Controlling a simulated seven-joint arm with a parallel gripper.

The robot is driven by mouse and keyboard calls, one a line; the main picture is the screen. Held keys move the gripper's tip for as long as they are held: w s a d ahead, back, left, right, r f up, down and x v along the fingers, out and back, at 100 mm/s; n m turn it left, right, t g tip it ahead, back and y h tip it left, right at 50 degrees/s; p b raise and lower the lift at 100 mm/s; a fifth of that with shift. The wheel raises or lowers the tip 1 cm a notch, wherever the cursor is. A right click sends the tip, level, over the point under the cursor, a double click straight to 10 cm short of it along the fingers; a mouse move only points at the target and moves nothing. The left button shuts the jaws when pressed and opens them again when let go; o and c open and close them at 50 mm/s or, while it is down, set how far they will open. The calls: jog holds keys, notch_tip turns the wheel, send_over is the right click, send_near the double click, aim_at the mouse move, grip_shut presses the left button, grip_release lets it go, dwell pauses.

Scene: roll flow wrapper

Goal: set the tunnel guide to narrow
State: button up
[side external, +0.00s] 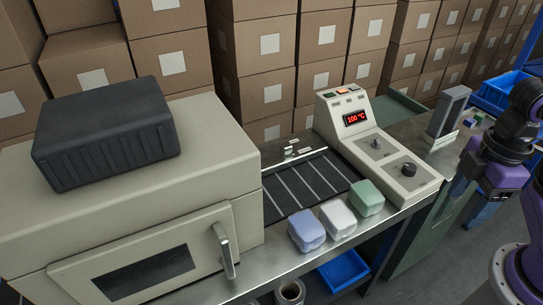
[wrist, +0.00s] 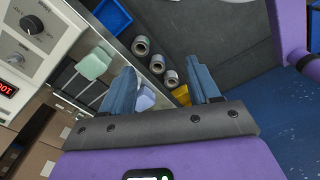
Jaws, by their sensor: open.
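The wrapper's grey control box (side external: 340,118) has a red display (side external: 356,118) reading 100 °C, a small lever (side external: 376,143) and a black knob (side external: 408,169). Small pale metal parts (side external: 291,152) stand at the far end of the dark slatted belt (side external: 305,185); I cannot tell for sure which part is the tunnel guide. In the wrist view my gripper (wrist: 163,86) is open, with nothing between its two blue-grey fingers. It is away from the machine; the panel knob (wrist: 32,25) shows at the upper left there. The fingertips are not clear in the side view.
Blue, white and green blocks (side external: 307,230) (side external: 338,219) (side external: 366,197) sit along the belt's near edge. A large beige oven-like housing (side external: 120,190) with a handle (side external: 223,250) stands left, a dark crate (side external: 107,132) on top. Several rolls (wrist: 155,63) and a blue bin (wrist: 110,14) lie below.

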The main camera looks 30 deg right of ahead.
jog(key=w+a+f+m+t+y, duration=0.1)
jog(key=w+a+f+m+y, duration=0.25)
jog(key=w+a, duration=0.6)
jog(key=m+t+h, duration=0.4)
jog(key=m+t, duration=0.5)
jog(key=t, duration=0.3)
send_near(287, 145)
jog(key=x, duration=1.2)
jog(key=shift+w, duration=0.1)
